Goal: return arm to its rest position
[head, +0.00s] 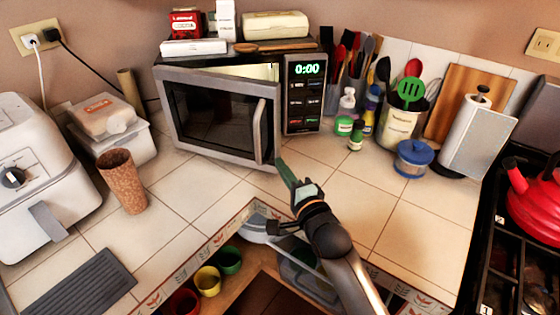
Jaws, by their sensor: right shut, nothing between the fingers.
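My right gripper (286,170) is shut and empty. Its arm comes in from the lower right and reaches over the counter corner. Its fingertips point up toward the lower right edge of the microwave door (220,115); I cannot tell whether they touch it. The microwave (303,95) shows 0:00 in green, and its door stands ajar with a lit gap at the top. My left gripper is not in view.
An open drawer or cabinet with several coloured cups (208,281) lies below the counter edge. A cork-like tumbler (122,182), an air fryer (40,150), a blue-lidded jar (415,158) and a paper towel holder (474,135) stand around. The tiles right of my gripper are clear.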

